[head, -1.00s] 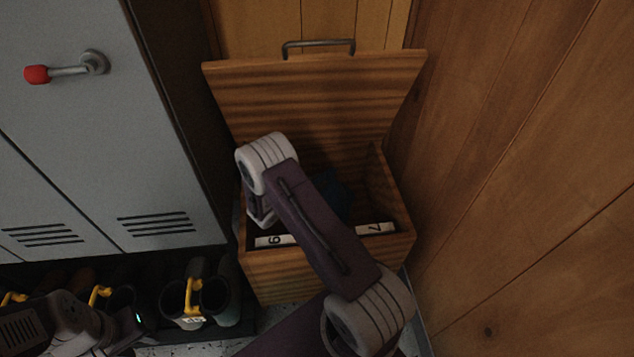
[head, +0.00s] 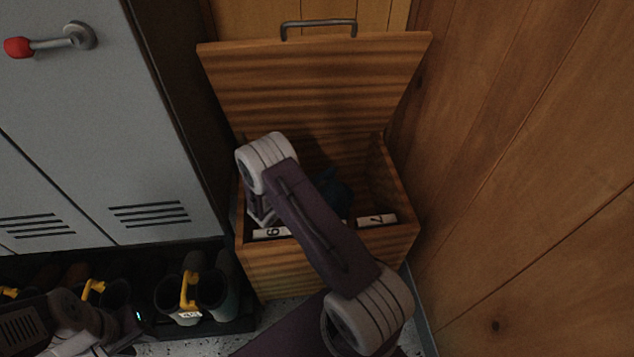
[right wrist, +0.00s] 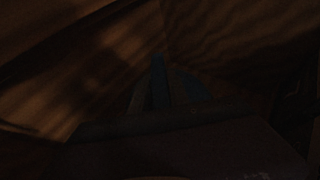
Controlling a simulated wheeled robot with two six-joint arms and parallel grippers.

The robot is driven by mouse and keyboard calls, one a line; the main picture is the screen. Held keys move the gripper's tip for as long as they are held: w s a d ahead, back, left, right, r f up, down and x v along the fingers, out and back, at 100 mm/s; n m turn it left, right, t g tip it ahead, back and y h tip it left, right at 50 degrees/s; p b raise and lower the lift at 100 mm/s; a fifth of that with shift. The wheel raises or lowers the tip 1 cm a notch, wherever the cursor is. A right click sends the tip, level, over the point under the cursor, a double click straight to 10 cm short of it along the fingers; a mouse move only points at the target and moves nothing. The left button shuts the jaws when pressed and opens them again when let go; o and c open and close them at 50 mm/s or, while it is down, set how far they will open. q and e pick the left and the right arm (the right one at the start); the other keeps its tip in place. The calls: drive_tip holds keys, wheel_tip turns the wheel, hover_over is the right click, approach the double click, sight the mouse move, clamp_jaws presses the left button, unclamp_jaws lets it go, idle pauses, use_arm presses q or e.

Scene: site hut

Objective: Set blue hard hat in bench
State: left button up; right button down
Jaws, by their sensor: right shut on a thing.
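The bench (head: 330,247) is a striped wooden box with its lid (head: 310,85) raised at the back. The blue hard hat (head: 339,190) is partly seen inside the bench, dark and in shadow behind my right forearm. It also shows as a dim blue ridged shape in the right wrist view (right wrist: 160,88). My right arm reaches over the front wall into the bench. My right gripper (right wrist: 175,122) is shut on the hat; its fingertips are too dark to make out. My left gripper (head: 92,342) is at the lower left, its jaws not clear.
White number labels, 6 (head: 271,232) and 7 (head: 377,220), are inside the bench front. Grey lockers (head: 90,150) with a red-tipped handle (head: 18,47) stand left. Boots (head: 212,290) with yellow tags fill a low rack below. A wooden wall (head: 520,180) closes the right side.

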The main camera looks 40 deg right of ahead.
drive_tip(key=shift+f, duration=0.15)
drive_tip(key=c, duration=1.2)
unclamp_jaws()
drive_tip(key=shift+o, duration=0.2)
drive_tip(key=shift+a, duration=0.1)
drive_tip(key=p+v, duration=0.4)
drive_tip(key=v, duration=0.4)
drive_tip(key=shift+p, duration=0.4)
drive_tip(key=shift+s+a, duration=0.15)
drive_tip(key=shift+a, duration=0.25)
